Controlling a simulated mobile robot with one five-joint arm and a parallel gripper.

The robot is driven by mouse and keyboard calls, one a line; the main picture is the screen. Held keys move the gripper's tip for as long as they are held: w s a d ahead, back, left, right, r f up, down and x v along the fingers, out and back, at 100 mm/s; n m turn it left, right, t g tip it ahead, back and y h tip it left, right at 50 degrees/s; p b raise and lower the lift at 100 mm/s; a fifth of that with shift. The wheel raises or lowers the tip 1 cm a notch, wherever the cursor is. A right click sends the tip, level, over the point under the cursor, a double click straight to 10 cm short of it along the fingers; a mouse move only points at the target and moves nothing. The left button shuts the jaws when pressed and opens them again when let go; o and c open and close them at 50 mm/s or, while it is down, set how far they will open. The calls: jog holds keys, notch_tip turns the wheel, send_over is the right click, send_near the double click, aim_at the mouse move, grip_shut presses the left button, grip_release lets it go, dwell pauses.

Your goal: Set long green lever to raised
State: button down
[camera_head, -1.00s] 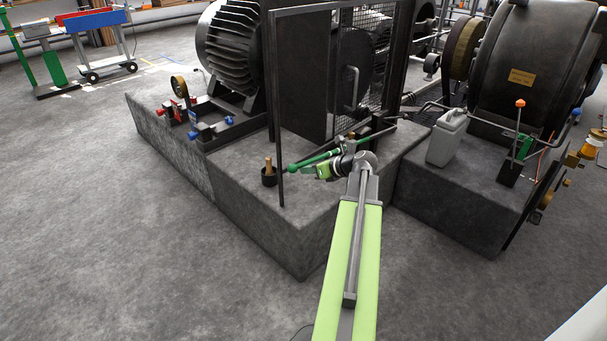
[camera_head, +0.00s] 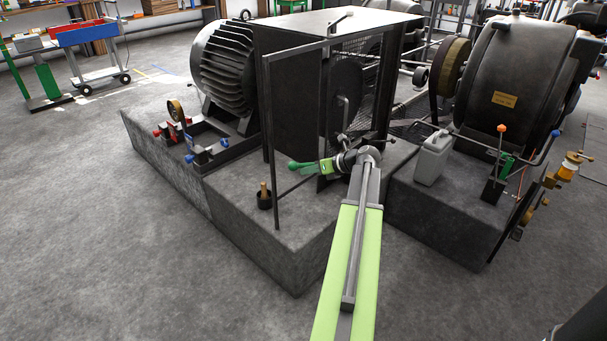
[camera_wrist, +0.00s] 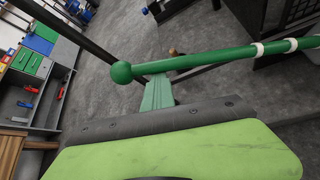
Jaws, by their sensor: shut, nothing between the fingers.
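The long green lever (camera_wrist: 195,60) has a round green knob (camera_wrist: 122,72) and pale rings along its rod. In the wrist view it runs nearly level from the knob to the right edge. In the head view its knob (camera_head: 293,165) shows just left of my gripper, which hides most of the rod. My gripper (camera_head: 314,168) is shut and empty. In the wrist view its green fingertips (camera_wrist: 158,92) reach up to the rod just right of the knob. I cannot tell whether they touch it.
A dark upright frame post (camera_head: 271,150) stands left of my gripper. A small dark pot (camera_head: 264,200) sits on the plinth (camera_head: 300,240). A grey can (camera_head: 434,160) and an orange-knobbed lever (camera_head: 501,128) are on the right plinth. The floor in front is clear.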

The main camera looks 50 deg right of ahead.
notch_tip(320, 180, down, 4)
jog(key=a+b, duration=0.1)
jog(key=b, duration=0.4)
jog(key=a+p+v, duration=0.1)
jog(key=p+v, duration=0.4)
jog(key=v, duration=0.5)
jog(key=shift+s+d, duration=0.25)
jog(key=shift+s, duration=0.3)
jog(key=shift+f, duration=0.1)
